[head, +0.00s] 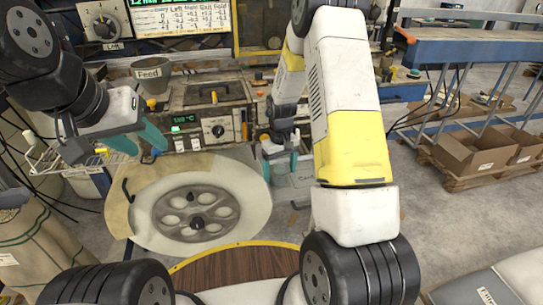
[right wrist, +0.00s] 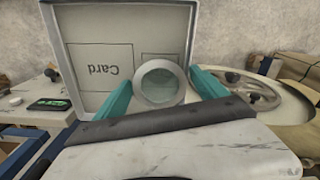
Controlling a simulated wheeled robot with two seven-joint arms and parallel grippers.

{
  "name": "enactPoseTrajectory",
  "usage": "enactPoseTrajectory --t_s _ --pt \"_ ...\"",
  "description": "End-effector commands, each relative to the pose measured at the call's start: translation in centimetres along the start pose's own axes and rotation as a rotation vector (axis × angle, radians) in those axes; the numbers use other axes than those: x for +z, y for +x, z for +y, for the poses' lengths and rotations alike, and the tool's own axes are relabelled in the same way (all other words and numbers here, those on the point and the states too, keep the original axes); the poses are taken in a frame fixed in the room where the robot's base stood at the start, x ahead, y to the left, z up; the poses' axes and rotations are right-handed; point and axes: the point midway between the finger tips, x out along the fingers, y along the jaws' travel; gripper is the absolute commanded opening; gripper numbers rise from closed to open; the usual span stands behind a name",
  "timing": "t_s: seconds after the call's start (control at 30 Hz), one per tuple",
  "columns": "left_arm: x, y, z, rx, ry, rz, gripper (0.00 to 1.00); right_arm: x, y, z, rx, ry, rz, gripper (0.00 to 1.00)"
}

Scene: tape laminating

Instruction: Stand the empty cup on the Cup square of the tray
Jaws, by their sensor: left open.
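My right gripper (right wrist: 160,92) has its two teal fingers on either side of the pale round cup (right wrist: 160,72) and is shut on it. The cup's mouth faces the wrist camera and it looks empty. Behind it is the grey rimmed tray (right wrist: 85,32), with an upside-down "Card" outline. The cup covers part of a smaller outlined square whose label is hidden. I cannot tell whether the cup touches the tray. In the head view the right gripper (head: 280,163) is right of the round table. My left gripper (head: 138,142) is open and empty at upper left.
A round table with a grey holed disc (head: 178,222) stands at centre left. Behind it are a control box (head: 205,118) and a "Feed" cup (head: 151,78). Cardboard boxes (head: 475,152) sit on a pallet at right. A brown round surface (head: 235,266) is in front.

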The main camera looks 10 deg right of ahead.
Motion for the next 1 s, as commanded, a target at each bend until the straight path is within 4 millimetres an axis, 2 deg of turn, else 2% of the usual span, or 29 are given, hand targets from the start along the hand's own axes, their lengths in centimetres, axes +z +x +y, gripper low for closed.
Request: enactPoseTrajectory --t_s 0.3,0.43,0.57,0.8,1.0 --pt "0.0 0.0 0.0 0.0 0.0 0.0 0.43 0.0 -0.1 0.0 0.0 0.0 0.001 0.84" --pt "0.0 0.0 0.0 0.0 0.0 0.0 0.43 -0.1 -1.1 0.0 0.001 0.0 0.004 0.84" --pt "0.0 0.0 0.0 0.0 0.0 0.0 0.43 -0.1 -3.5 0.0 0.001 0.0 0.005 0.84" --pt "0.0 0.0 0.0 0.0 0.0 0.0 0.43 -0.1 -8.7 0.0 0.001 0.0 0.005 0.84" --pt "0.0 0.0 0.0 0.0 0.0 0.0 0.43 -0.1 -11.5 0.0 0.001 0.0 0.003 0.84"
